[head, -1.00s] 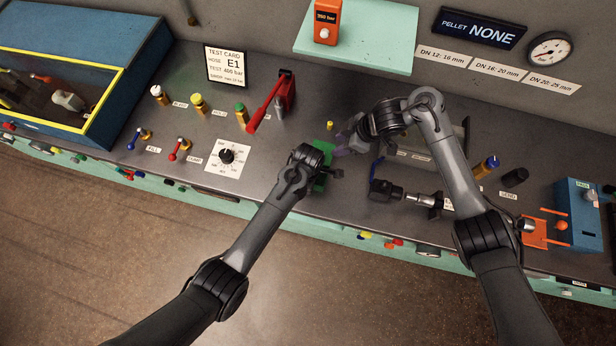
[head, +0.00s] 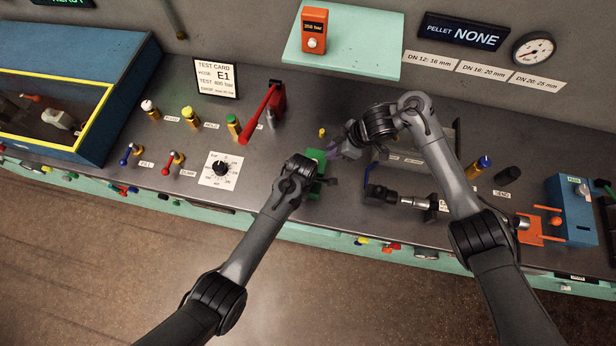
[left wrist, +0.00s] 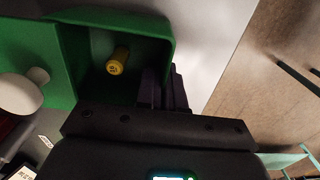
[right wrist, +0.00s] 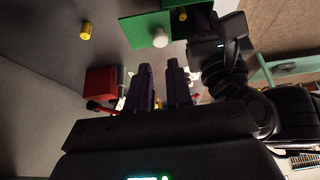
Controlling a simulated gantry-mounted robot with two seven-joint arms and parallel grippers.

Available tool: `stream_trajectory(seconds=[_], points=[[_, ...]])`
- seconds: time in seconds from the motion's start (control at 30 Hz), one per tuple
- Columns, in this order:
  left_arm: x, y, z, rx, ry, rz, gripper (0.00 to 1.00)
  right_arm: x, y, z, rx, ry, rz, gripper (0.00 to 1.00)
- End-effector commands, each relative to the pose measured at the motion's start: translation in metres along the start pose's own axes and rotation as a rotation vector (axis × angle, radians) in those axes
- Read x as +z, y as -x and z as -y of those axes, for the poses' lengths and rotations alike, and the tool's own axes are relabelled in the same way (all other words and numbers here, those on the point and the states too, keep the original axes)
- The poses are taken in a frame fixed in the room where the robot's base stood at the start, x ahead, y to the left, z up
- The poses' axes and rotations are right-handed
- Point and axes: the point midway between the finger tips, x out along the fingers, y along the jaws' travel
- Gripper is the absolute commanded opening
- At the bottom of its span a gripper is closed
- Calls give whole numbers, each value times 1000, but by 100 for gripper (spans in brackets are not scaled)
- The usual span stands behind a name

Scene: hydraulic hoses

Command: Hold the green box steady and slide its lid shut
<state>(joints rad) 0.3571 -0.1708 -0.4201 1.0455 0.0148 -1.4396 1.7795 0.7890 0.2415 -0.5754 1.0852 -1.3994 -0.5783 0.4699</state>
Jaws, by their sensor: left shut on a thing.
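The green box (head: 314,184) stands on the bench, mostly hidden by my left gripper in the head view. The left wrist view shows its open part (left wrist: 148,30) with a yellow pellet (left wrist: 118,62) inside. The green lid (left wrist: 35,60) with a white knob (left wrist: 22,92) lies to the left of the opening, leaving it uncovered. My left gripper (left wrist: 163,85) is shut on the box's wall. My right gripper (right wrist: 161,68) is open and empty, its fingers apart. The knob (right wrist: 160,40) shows ahead of these fingers, not between them.
Another yellow pellet (head: 322,132) stands on the bench behind the box. A red lever (head: 262,112) rises to the left. A black and silver hose fitting (head: 400,197) lies to the right. A teal shelf (head: 370,50) with an orange gauge overhangs the back.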

Motion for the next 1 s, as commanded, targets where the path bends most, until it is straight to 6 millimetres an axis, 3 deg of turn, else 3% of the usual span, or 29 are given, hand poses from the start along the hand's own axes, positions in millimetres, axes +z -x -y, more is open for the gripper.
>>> stream_trajectory(seconds=[0.13, 0.43, 0.7, 1.0], points=[[0, 0, 0, 0, 0, 0, 0, -4, 3, -5, 4, -46, -6, 0], [0, 0, 0, 0, 0, 0, 0, -6, 10, -23, -1, -295, -41, 0], [0, 0, 0, 0, 0, 0, 0, 20, 24, -40, -33, -553, -64, 0], [0, 0, 0, 0, 0, 0, 0, 45, 35, -48, -63, -712, -68, 0]])
